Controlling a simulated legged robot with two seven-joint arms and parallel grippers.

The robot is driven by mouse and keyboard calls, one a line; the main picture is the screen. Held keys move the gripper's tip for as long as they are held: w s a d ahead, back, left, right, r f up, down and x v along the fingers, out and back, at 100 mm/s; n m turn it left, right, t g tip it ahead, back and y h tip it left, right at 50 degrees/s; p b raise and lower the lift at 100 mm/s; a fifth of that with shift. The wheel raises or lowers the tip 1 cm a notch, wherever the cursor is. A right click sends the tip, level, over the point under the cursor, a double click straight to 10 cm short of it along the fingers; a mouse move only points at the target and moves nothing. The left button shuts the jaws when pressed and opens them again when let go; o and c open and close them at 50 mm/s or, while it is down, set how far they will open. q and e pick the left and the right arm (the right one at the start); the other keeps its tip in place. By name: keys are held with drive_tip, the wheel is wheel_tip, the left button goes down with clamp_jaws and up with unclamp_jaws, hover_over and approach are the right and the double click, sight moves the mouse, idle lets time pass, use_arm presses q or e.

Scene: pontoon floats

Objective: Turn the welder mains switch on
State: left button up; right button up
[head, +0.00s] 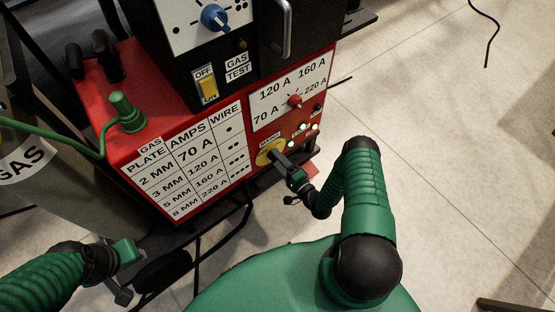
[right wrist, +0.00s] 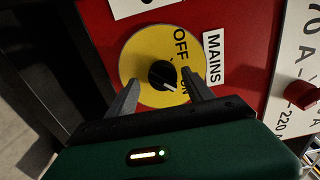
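The welder's mains switch is a black knob (right wrist: 163,75) on a round yellow plate (right wrist: 150,50) marked OFF and ON, beside a MAINS label (right wrist: 213,58). A pale mark on the knob points to the lower right, near the word ON. My right gripper (right wrist: 160,77) is open, with one finger on each side of the knob; I cannot tell whether they touch it. In the head view the yellow plate (head: 266,157) is low on the red front, partly hidden by my right gripper (head: 275,157). My left gripper (head: 124,272) is low at the left, away from the welder.
Small lamps (head: 303,127) glow beside the switch. A red current knob (head: 294,101) sits above it. A yellow OFF/ON rocker (head: 207,87) is on the black upper unit. A green hose (head: 85,149) and gas cylinder (head: 40,165) stand left. Floor at right is mostly clear.

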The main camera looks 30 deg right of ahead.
drive_tip(key=shift+a+r, duration=0.1)
drive_tip(key=s+d+p, duration=0.1)
drive_tip(key=s+p, duration=0.2)
drive_tip(key=s, duration=1.3)
drive_tip(key=shift+s+d, duration=0.2)
drive_tip(key=shift+s, duration=0.15)
